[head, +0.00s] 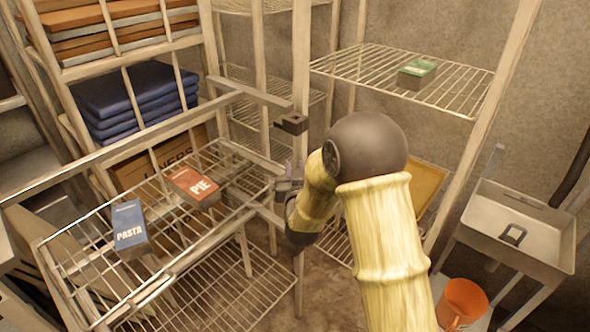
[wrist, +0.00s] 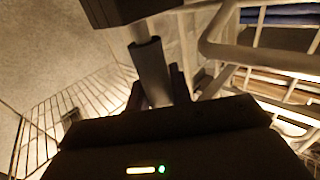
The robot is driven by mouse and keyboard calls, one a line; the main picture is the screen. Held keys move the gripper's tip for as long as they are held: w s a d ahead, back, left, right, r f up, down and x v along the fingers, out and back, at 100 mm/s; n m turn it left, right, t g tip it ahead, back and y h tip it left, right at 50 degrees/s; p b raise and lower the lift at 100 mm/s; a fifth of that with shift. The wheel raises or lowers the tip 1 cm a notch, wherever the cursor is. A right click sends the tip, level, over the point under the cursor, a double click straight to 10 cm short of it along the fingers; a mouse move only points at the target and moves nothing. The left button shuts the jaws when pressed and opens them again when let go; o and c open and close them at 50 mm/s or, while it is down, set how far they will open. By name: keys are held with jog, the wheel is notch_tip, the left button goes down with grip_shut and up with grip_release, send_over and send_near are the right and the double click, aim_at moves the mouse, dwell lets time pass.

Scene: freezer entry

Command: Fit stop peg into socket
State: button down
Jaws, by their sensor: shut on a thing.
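My gripper (head: 288,186) is beside the upright post, below a dark block (head: 292,123) at the end of a rail. This block looks like the socket, though its opening is not visible. In the wrist view my gripper (wrist: 158,98) is shut on a dark grey rod, which looks like the stop peg (wrist: 152,68). The peg points up toward a dark block (wrist: 130,9) at the top edge. In the head view the peg is too small to make out clearly.
A wire basket shelf (head: 75,268) at left holds a PASTA box (head: 130,228) and a PIE box (head: 194,186). A wire rack (head: 345,68) at right carries a green box (head: 417,72). A sink (head: 520,225) and orange bucket (head: 461,303) stand far right.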

jog(key=shift+f+b, duration=0.65)
jog(key=shift+b, duration=0.1)
dwell(0.6)
jog(key=c, duration=1.2)
grip_release()
jog(key=shift+o, duration=0.2)
jog(key=s+d+b, duration=0.1)
jog(key=s+b, duration=0.5)
jog(key=s, duration=0.6)
jog(key=shift+d+f+b, duration=0.2)
jog(key=shift+d+b, duration=0.1)
jog(key=shift+b, duration=0.1)
jog(key=shift+s+b, duration=0.15)
jog(key=shift+b, duration=0.25)
